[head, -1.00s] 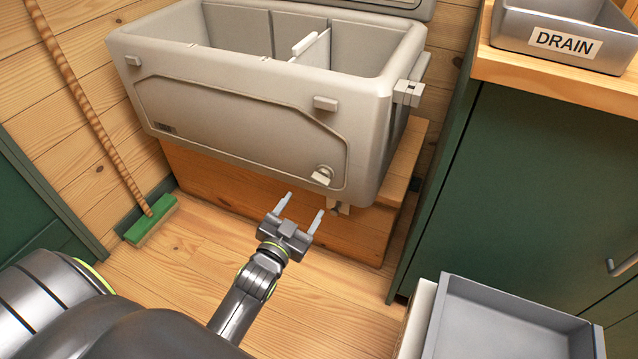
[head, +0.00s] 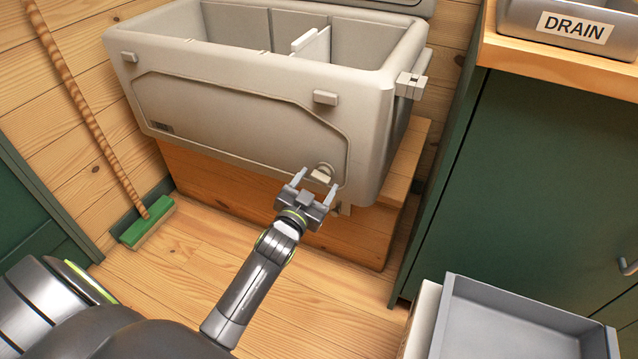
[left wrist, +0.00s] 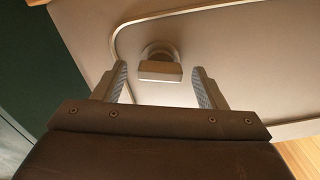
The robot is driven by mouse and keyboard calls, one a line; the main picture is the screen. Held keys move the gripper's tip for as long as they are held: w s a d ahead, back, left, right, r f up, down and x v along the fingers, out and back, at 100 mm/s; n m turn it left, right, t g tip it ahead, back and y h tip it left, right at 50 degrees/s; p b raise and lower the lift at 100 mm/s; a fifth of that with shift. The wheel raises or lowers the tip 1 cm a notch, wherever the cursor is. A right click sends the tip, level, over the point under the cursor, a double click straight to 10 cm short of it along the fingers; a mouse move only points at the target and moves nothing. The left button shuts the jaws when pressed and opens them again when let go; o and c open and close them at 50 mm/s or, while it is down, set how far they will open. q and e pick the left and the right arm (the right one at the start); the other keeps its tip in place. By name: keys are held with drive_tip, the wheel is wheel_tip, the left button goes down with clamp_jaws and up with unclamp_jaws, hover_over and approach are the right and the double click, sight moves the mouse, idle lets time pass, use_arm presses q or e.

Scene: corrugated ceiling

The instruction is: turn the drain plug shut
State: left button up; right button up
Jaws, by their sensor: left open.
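The drain plug (head: 321,174) is a small beige knob with a flat handle, low on the right of the front wall of the beige cooler (head: 230,105). In the left wrist view the plug (left wrist: 160,68) shows a round base with its flat handle crosswise. My left gripper (head: 316,181) is open right in front of the plug. In the left wrist view its two fingers (left wrist: 160,87) stand on either side of the handle, with a gap on each side. My right gripper is not in view.
The cooler stands open on a wooden step (head: 220,190). A grey bin marked DRAIN (head: 570,27) sits on the counter at right. A grey tray (head: 510,320) is at the lower right. A green broom (head: 148,222) leans at left.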

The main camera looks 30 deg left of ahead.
use_arm(q)
drive_tip(key=shift+w, duration=0.95)
